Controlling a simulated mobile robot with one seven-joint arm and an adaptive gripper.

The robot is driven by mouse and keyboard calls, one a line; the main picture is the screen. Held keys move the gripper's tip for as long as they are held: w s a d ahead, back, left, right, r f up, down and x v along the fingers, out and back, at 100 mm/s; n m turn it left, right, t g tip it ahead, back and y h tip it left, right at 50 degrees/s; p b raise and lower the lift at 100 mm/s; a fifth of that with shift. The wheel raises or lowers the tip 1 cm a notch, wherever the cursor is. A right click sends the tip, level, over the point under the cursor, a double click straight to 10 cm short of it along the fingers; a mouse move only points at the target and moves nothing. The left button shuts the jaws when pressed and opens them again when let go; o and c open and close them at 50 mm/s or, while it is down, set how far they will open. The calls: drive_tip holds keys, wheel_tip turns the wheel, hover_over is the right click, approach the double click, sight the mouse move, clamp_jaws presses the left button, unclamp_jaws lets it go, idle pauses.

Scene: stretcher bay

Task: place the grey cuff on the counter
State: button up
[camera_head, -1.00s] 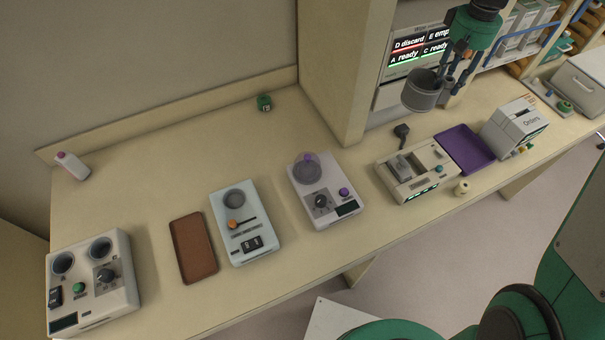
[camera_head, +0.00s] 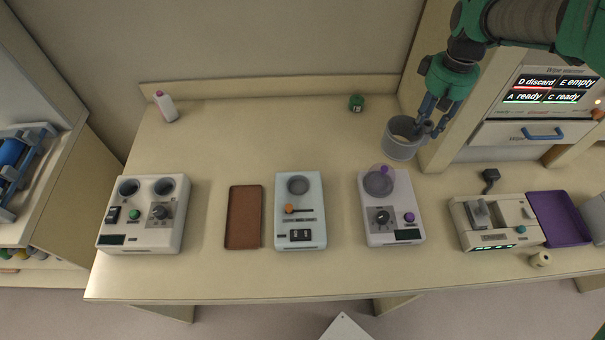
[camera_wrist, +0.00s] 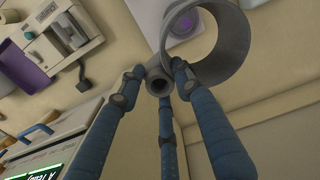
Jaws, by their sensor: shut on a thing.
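The grey cuff (camera_head: 400,148) is a wide grey ring with a small tube on its side. My gripper (camera_head: 432,122) is shut on it, and in the head view the cuff hangs in front of the pillar at the counter's back right. In the wrist view the cuff (camera_wrist: 232,48) is at the top, with the blue fingers of my gripper (camera_wrist: 163,85) closed around its small side tube. The counter (camera_head: 330,130) is a long beige top below. I cannot tell the exact height of the cuff above it.
A white device with a purple knob (camera_head: 388,225) stands just left of and below the cuff. A pale blue device (camera_head: 300,232), a brown tray (camera_head: 243,230) and a two-cup device (camera_head: 140,235) stand further left. A green block (camera_head: 356,103) sits at the back.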

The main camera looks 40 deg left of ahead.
drive_tip(key=s+a+f+m, duration=0.2)
drive_tip(key=s+a+f, duration=0.2)
drive_tip(key=a, duration=0.9)
drive_tip(key=s+a+f+m, duration=0.3)
drive_tip(key=s+a, duration=0.5)
drive_tip(key=a, duration=0.6)
drive_tip(key=s+a+f+m, duration=0.2)
drive_tip(key=s+a+f, duration=0.4)
drive_tip(key=a, duration=0.8)
drive_tip(key=shift+s+m+p, duration=0.2)
drive_tip(key=shift+m+p, duration=0.1)
drive_tip(key=shift+p, duration=0.05)
drive_tip(key=shift+f, duration=0.1)
wheel_tip(320, 180, down, 6)
drive_tip(key=shift+b, duration=0.3)
drive_tip(key=shift+f, duration=0.1)
drive_tip(key=shift+a+f, duration=0.1)
drive_tip(key=shift+f, duration=1.75)
drive_tip(key=shift+f, duration=0.1)
drive_tip(key=o, duration=1.3)
